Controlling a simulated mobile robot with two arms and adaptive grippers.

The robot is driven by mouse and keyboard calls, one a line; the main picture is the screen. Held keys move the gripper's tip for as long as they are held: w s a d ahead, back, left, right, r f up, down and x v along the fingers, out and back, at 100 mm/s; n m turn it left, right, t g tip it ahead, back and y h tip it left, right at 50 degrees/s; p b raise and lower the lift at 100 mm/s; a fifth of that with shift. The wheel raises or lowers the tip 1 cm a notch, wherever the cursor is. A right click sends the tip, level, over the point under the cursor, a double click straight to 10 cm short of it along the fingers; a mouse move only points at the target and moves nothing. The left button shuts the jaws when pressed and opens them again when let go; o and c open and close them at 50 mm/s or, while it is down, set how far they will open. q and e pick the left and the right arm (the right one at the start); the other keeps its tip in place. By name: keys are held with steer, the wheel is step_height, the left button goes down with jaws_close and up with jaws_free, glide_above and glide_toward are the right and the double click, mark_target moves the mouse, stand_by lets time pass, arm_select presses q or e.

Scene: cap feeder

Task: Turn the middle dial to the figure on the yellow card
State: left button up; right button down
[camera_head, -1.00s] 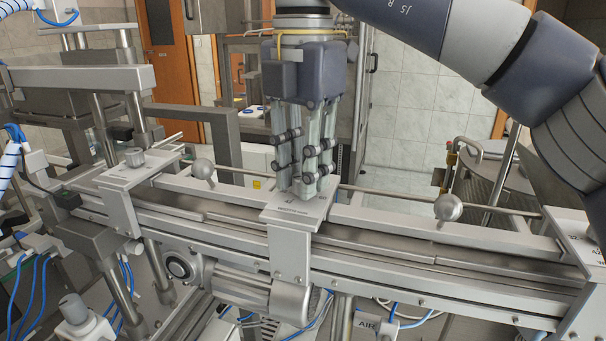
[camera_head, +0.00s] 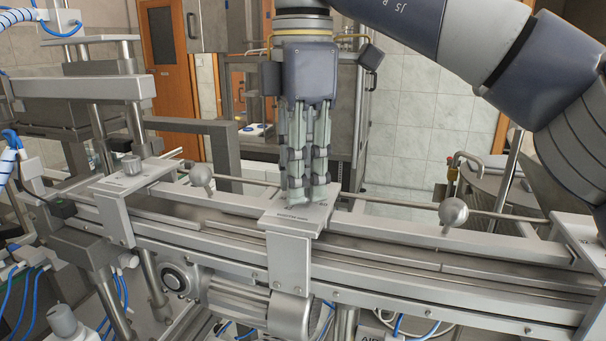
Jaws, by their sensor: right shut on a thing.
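My right gripper (camera_head: 308,199) points straight down over the middle bracket plate (camera_head: 288,220) on the conveyor rail. Its fingers are shut on the middle dial, which they hide, so its pointer and setting cannot be read. The plate has small marks and a label on its front edge, too small to read. I cannot make out the yellow card in the current view. My left gripper is not in view.
A long thin rod (camera_head: 400,203) runs behind the rail. A motor (camera_head: 245,298) hangs below.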

steer(key=shift+r, duration=0.15)
steer(key=c, duration=1.4)
jaws_free()
steer(key=shift+o, duration=0.3)
